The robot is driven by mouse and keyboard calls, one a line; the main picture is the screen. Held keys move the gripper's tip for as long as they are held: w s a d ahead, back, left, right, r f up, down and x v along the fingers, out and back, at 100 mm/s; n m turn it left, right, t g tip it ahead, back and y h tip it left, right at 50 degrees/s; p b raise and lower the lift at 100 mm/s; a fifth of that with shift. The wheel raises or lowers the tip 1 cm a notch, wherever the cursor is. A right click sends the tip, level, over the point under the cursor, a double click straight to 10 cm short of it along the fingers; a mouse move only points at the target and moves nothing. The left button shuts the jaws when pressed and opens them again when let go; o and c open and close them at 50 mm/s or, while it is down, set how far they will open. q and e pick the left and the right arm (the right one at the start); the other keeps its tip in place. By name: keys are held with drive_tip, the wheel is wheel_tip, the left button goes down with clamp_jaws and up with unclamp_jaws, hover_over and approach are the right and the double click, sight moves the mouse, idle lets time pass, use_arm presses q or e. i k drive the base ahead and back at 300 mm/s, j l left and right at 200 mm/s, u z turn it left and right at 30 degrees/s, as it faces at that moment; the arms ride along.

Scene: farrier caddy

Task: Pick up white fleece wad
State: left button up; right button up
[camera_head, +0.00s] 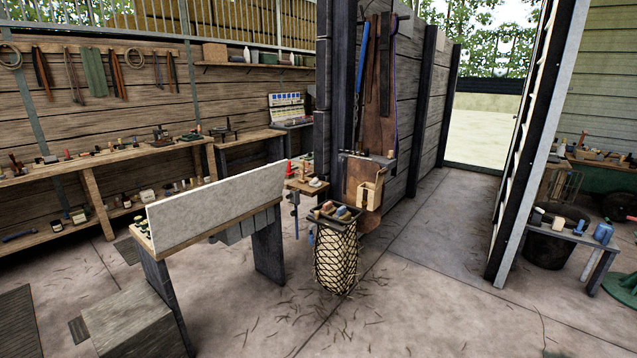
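Neither of my grippers shows in the head view. A small whitish lump (316,183) rests on the little wooden shelf (298,187) beside the post, close to a red item. It may be the white fleece wad, but it is too small to tell. Another pale item (537,215) lies on the low bench (572,237) at the right. I cannot make out what it is either.
A workbench with a tall pale board (215,205) stands at the front left, with a wooden block (128,322) beside it. A net basket (335,257) hangs in the middle. A dark bucket (547,250) stands at the right. The floor (430,300) front right is clear apart from straw.

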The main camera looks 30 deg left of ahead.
sight(315, 183)
drive_tip(key=i+j+z, duration=0.15)
drive_tip(key=j, duration=0.5)
drive_tip(key=i+j+z, duration=0.1)
drive_tip(key=j, duration=0.6)
drive_tip(key=i+j+z, duration=0.15)
drive_tip(key=j, duration=0.55)
drive_tip(key=i+j+z, duration=0.1)
drive_tip(key=j, duration=0.6)
drive_tip(key=i+j+z, duration=0.15)
drive_tip(key=j, duration=0.55)
